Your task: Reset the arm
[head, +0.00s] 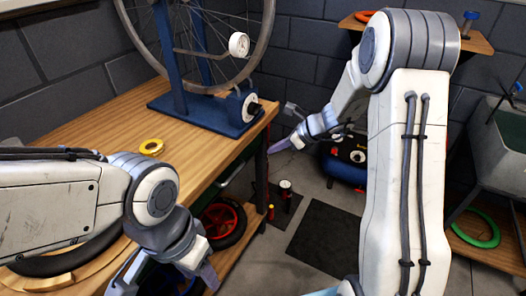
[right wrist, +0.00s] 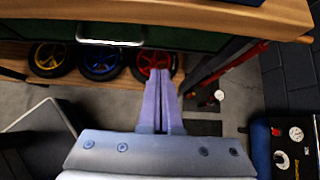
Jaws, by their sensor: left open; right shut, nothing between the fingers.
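My right arm reaches up on the right of the head view, and its gripper (head: 284,145) hangs in the air just off the bench's right end. In the right wrist view the right gripper's fingers (right wrist: 161,102) are together with nothing between them. My left arm comes in from the left over the front of the bench. Its gripper (head: 205,275) is low at the bottom of the head view, open and partly cut off by the frame edge.
Small wheels sit on the lower shelf, one with a red hub (head: 222,222). A blue compressor (head: 345,165) stands behind. A dark floor mat (head: 325,238) lies on open floor.

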